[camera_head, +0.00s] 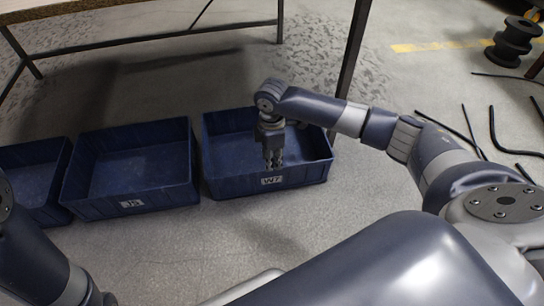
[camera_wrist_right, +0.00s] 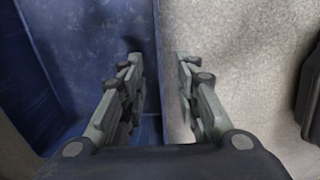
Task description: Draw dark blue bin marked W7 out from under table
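The dark blue bin marked W7 (camera_head: 303,174) is the rightmost of the blue bins on the floor, and its white W7 label faces me. It looks empty. My right gripper (camera_head: 274,162) points down at its front wall, just above the label. In the right wrist view the gripper (camera_wrist_right: 160,75) is open, with one finger over the inside of the bin (camera_wrist_right: 85,45) and the other over the floor outside. The wall's edge runs between the fingers; I cannot tell whether they touch it. My left arm shows at the lower left, but its gripper is out of view.
A table (camera_head: 60,10) with dark metal legs is behind. The floor in front is clear. Black strips (camera_head: 500,140) and spools (camera_head: 513,42) lie right.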

